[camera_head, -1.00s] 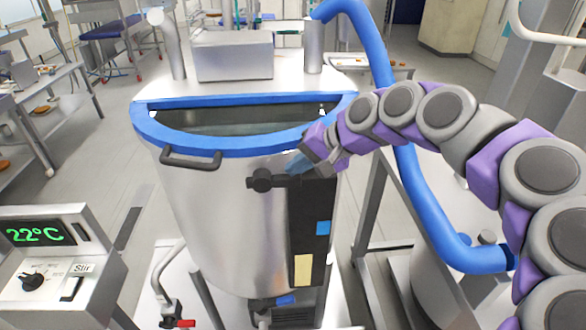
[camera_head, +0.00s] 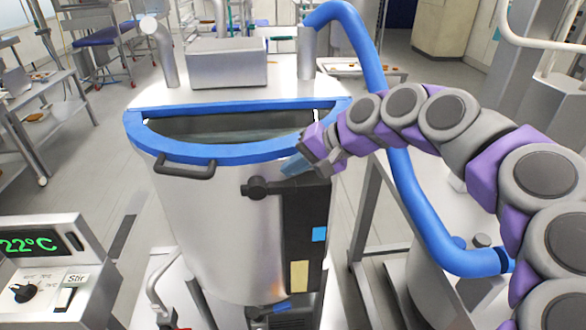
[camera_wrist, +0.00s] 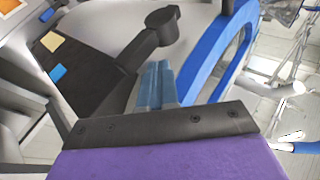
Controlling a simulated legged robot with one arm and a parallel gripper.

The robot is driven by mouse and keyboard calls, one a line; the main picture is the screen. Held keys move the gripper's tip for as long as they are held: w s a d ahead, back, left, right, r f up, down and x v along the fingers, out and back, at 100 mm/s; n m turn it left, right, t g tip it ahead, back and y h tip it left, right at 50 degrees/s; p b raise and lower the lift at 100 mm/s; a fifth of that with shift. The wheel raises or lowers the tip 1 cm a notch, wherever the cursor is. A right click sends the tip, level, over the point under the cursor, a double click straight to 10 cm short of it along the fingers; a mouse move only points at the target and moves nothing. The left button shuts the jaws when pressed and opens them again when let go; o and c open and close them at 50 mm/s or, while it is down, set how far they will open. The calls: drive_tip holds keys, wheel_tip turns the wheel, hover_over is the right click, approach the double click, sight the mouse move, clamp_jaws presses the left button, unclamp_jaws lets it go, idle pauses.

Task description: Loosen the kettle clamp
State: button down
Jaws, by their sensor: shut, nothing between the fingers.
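The kettle (camera_head: 215,235) is a large steel vessel with a blue rim and a half-open top. I take the black round knob with a short arm (camera_head: 257,188) on its front as the clamp; the arm runs right to the top of a black panel. My gripper (camera_head: 292,165) is just above and right of this knob, its blue fingers pointing down-left. In the wrist view the blue fingers (camera_wrist: 158,85) are together and empty, and the black knob (camera_wrist: 162,24) lies beyond them. Contact with the clamp's arm cannot be told.
A black handle (camera_head: 185,168) sticks out from the kettle front. A control box (camera_head: 45,265) reading 22°C stands at the lower left. A thick blue pipe (camera_head: 405,190) curves down behind my arm at the right. Open floor shows at the left.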

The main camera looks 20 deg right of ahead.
wheel_tip(320, 180, up, 3)
drive_tip(key=shift+d+f+p, duration=0.1)
drive_tip(key=shift+f+p, duration=0.05)
drive_tip(key=shift+p, duration=0.4)
drive_tip(key=v, duration=0.9)
drive_tip(key=shift+s+b, duration=0.25)
drive_tip(key=shift+b, duration=0.05)
